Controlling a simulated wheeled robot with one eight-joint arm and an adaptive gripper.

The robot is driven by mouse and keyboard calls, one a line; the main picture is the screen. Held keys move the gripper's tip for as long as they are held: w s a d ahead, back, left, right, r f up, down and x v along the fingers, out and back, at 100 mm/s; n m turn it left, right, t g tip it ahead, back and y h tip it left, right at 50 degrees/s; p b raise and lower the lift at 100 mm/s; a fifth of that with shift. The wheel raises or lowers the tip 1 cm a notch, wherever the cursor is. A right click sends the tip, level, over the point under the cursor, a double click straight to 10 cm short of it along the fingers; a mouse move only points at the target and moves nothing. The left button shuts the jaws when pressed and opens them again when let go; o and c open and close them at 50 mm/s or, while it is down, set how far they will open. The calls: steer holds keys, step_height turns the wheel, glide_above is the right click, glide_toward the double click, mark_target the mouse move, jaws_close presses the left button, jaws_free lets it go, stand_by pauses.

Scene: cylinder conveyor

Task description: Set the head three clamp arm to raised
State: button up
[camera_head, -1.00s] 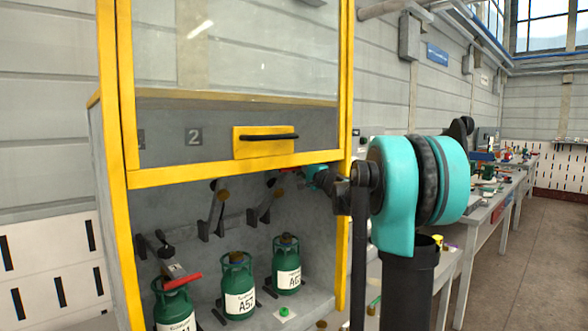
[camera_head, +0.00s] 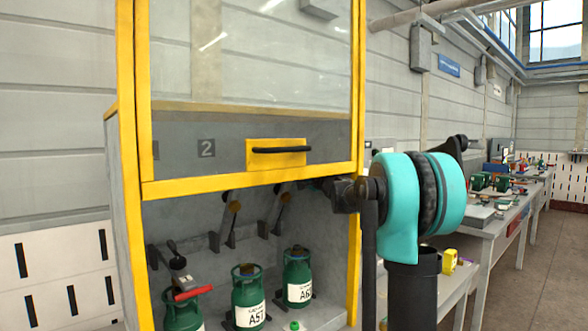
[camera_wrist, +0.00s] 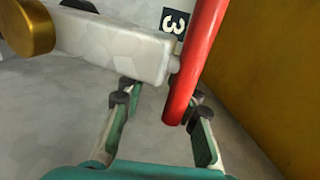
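The wrist view shows a pale grey clamp arm (camera_wrist: 110,45) with a red handle (camera_wrist: 196,62) and a gold disc (camera_wrist: 27,27). A dark plate (camera_wrist: 174,22) beside it reads 3, upside down. My gripper (camera_wrist: 160,115) is open, one finger on each side of the handle's lower end. I cannot tell whether either finger touches the handle. In the head view my wrist (camera_head: 345,193) reaches past the cabinet's right yellow post, and my fingers cannot be made out. The head three clamp cannot be made out clearly there.
The yellow-framed cabinet (camera_head: 250,181) has a glazed front above its opening. Green cylinders stand inside: one at left (camera_head: 183,312), A51 (camera_head: 248,298) and A62 (camera_head: 297,277). Another red-handled clamp (camera_head: 194,293) is over the left cylinder. Workbenches (camera_head: 490,226) stand at right, beside clear floor.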

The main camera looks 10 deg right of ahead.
steer(key=v, duration=1.2)
steer(key=shift+r, duration=0.1)
steer(key=s+a+f+n+g+h, duration=0.1)
steer(key=s+a+f+n+g, duration=0.2)
steer(key=s+f, duration=0.45)
steer(key=s+a+f+n+g+h, duration=0.1)
steer(key=s+a+f+n+g, duration=0.3)
steer(key=f, duration=0.7)
steer(key=s+a+f+n+g+h, duration=0.1)
steer(key=s+a+f+g, duration=0.1)
steer(key=s+f, duration=0.6)
steer(key=s+d+f+n+g+h, duration=0.1)
steer(key=s+d+f+h, duration=0.3)
steer(key=s+f, duration=0.6)
steer(key=s+d+f+n+g+h, duration=0.2)
steer(key=s+d+f+h, duration=0.2)
steer(key=s+f, duration=0.5)
step_height(320, 180, down, 2)
steer(key=d, duration=0.2)
steer(key=shift+s+d+g, duration=0.35)
steer(key=shift+s+g, duration=0.05)
